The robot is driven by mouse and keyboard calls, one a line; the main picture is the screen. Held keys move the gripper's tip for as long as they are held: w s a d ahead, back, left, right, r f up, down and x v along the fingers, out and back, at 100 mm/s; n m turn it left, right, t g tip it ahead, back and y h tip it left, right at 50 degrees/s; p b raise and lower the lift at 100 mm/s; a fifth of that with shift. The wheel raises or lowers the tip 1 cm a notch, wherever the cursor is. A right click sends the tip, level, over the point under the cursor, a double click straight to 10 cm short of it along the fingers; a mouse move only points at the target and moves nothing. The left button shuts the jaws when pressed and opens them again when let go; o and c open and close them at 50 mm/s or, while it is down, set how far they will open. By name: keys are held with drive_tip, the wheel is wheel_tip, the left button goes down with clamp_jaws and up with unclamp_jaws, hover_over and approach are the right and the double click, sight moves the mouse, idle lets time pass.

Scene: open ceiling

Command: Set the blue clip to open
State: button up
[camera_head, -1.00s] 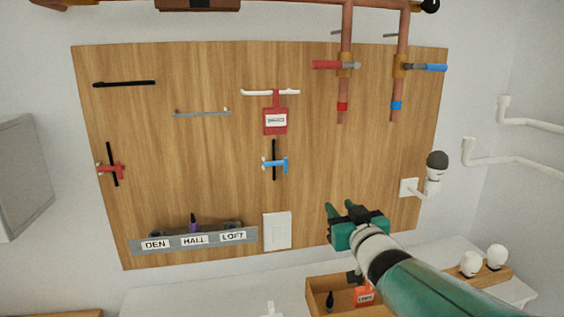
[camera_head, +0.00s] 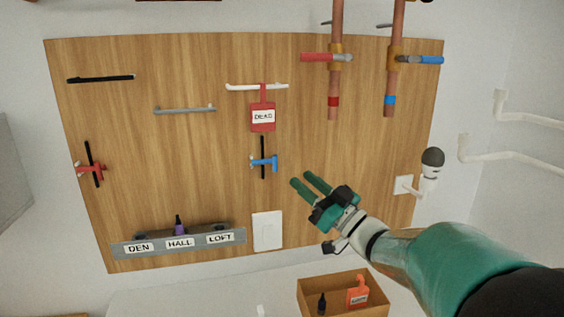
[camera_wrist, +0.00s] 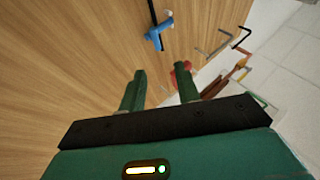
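The blue clip (camera_head: 265,162) sits on a short black upright bar (camera_head: 262,145) at the middle of the wooden board. In the wrist view the blue clip (camera_wrist: 158,31) is ahead of the fingers, near the top. My gripper (camera_head: 302,181) is to the right of the clip and a little lower, apart from it. Its two green fingers are spread with nothing between them, as the wrist view (camera_wrist: 162,85) also shows. A similar red clip (camera_head: 90,168) sits on another black bar at the board's left side.
A red tag reading DEAD (camera_head: 263,116) hangs from a white rail above the clip. Copper pipes with a red handle (camera_head: 318,57) and a blue handle (camera_head: 428,60) stand upper right. A grey labelled rack (camera_head: 180,241), a white switch plate (camera_head: 267,231) and a wooden box (camera_head: 310,296) are lower.

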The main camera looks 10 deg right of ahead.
sight(265, 163)
drive_tip(key=x, duration=0.8)
drive_tip(key=shift+w, duration=0.3)
drive_tip(key=shift+f, duration=0.1)
clamp_jaws()
